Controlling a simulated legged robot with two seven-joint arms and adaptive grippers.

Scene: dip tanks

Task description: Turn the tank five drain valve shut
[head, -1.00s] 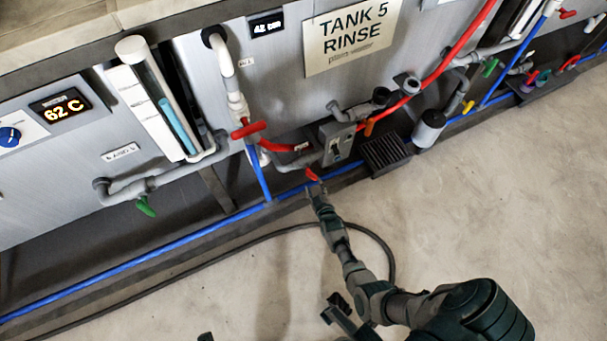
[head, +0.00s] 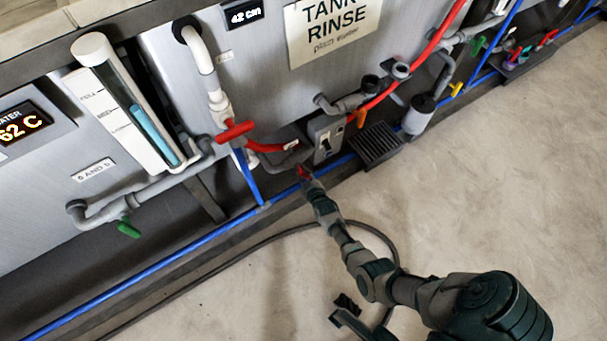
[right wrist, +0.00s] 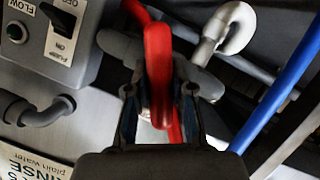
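The tank five drain valve has a red lever handle (head: 304,172) on a low grey pipe under the tank five sign (head: 330,28). My right gripper (head: 309,184) reaches it from the floor side. In the right wrist view the red handle (right wrist: 158,70) stands between the two fingers (right wrist: 160,112), which flank it closely and look shut on it. The grey valve body lies behind the handle and is partly hidden.
A grey switch box (head: 325,139) stands beside the valve; it also shows in the wrist view (right wrist: 50,40). A blue pipe (head: 130,288) and a black grate (head: 377,145) are close by. The right floor is clear.

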